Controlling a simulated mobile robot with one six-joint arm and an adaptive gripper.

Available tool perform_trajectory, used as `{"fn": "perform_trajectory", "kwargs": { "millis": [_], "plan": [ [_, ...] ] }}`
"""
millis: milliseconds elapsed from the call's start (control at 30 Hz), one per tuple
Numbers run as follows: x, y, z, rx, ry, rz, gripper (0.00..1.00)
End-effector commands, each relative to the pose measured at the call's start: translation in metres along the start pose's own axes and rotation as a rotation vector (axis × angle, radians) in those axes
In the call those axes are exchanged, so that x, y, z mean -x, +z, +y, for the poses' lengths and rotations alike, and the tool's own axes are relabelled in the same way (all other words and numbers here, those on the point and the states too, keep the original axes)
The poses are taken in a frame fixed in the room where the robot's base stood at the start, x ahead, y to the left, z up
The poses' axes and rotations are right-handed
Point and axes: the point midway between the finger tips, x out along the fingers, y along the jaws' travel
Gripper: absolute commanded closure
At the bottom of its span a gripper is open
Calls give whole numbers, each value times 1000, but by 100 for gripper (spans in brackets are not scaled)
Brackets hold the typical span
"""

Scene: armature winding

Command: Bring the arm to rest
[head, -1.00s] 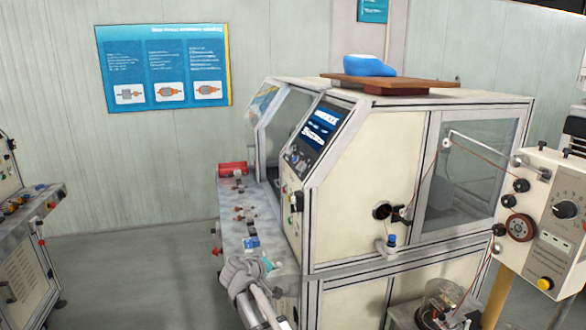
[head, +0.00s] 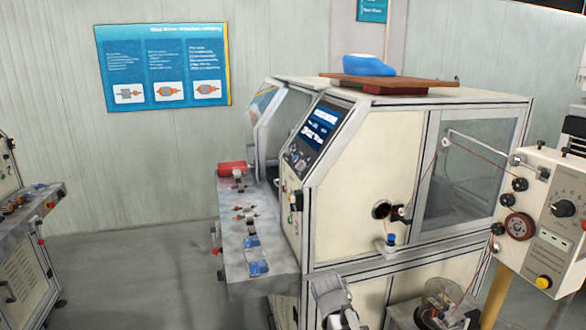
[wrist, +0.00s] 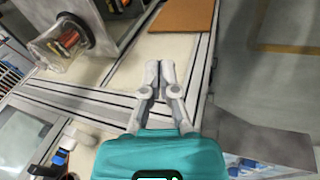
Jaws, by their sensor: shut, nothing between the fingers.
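My gripper (wrist: 160,68) shows in the wrist view with its two grey fingers close together, shut and empty, in front of its teal body. Behind the fingers are a cream panel and aluminium frame bars; I cannot tell the gap to them. In the head view, part of my grey arm (head: 335,300) shows at the bottom, in front of the winding machine (head: 365,175). The fingers cannot be made out there.
The machine's grey ledge (head: 235,210) holds a red cylinder (head: 232,168), small armatures (head: 245,212) and blue pieces (head: 258,267). A wire tension unit (head: 548,215) stands at right. A clear-covered spool (wrist: 65,40) is upper left in the wrist view. Open floor lies left of the machine.

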Motion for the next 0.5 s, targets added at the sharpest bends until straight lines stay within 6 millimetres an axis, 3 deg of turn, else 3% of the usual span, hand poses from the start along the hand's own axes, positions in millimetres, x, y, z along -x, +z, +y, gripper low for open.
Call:
{"fn": "perform_trajectory", "kwargs": {
  "millis": [33, 200, 333, 500],
  "plan": [
    [-3, 20, 6, -27, -45, -28, 100],
    [-6, 61, 13, -90, -189, -102, 100],
    [-6, 80, 15, -122, -266, -135, 100],
    [-5, 89, 16, -136, -312, -151, 100]
  ]
}}
